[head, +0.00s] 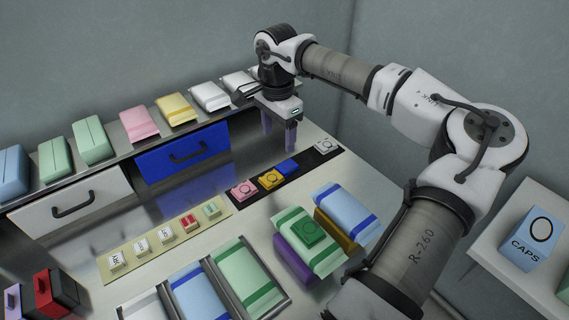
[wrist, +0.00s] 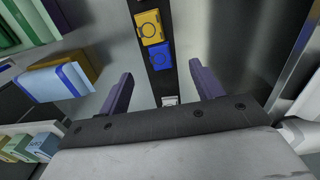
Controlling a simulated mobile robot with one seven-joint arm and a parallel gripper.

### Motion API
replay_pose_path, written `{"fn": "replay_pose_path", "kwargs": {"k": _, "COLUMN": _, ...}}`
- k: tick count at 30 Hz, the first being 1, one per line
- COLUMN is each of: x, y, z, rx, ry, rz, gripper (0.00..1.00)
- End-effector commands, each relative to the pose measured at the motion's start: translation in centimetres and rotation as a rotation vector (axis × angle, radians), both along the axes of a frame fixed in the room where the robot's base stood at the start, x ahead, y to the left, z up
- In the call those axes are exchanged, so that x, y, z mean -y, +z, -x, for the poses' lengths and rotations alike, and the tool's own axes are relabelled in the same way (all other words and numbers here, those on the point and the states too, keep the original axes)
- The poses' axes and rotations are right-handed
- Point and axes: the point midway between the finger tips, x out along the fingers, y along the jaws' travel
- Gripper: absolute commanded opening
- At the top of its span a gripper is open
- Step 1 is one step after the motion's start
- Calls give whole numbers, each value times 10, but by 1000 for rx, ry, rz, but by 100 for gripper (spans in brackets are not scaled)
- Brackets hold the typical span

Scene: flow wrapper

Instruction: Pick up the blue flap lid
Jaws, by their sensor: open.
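The blue flap lid (head: 287,167) lies on a black strip (head: 316,159), between a yellow lid (head: 270,179) and a white lid (head: 325,146). A pink lid (head: 243,191) is at the strip's left end. In the wrist view, the blue lid (wrist: 160,57) shows a ring mark and sits between the lines of my fingers, just beyond the tips. My gripper (head: 279,143) is open and empty, pointing down, just behind the blue lid in the head view. In the wrist view, my gripper (wrist: 161,73) has its purple fingers wide apart. Its height above the strip is hard to tell.
A blue drawer (head: 184,153) and a shelf with several packs (head: 174,109) stand behind. Stacked packs with a green lid (head: 308,231) on top lie in front. A row of small blocks on a beige strip (head: 172,239) is at left. A CAPS box (head: 533,238) stands far right.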

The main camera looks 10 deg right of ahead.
Motion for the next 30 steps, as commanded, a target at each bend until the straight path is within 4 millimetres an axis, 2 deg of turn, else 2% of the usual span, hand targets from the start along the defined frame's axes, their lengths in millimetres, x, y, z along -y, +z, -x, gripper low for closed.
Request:
{"fn": "replay_pose_path", "kwargs": {"k": 3, "x": 0, "y": -23, "z": 1, "rx": -2, "ry": 2, "rz": -2, "gripper": 65}}
{"fn": "replay_pose_path", "kwargs": {"k": 6, "x": 0, "y": -37, "z": 0, "rx": -1, "ry": 2, "rz": -3, "gripper": 65}}
{"fn": "replay_pose_path", "kwargs": {"k": 14, "x": 4, "y": -56, "z": 0, "rx": -2, "ry": 0, "rz": -4, "gripper": 65}}
{"fn": "replay_pose_path", "kwargs": {"k": 21, "x": 12, "y": -90, "z": -1, "rx": -1, "ry": 1, "rz": -4, "gripper": 65}}
{"fn": "replay_pose_path", "kwargs": {"k": 25, "x": 12, "y": -99, "z": -1, "rx": 1, "ry": 1, "rz": -3, "gripper": 65}}
{"fn": "replay_pose_path", "kwargs": {"k": 30, "x": 13, "y": -100, "z": -1, "rx": 1, "ry": 1, "rz": -2, "gripper": 65}}
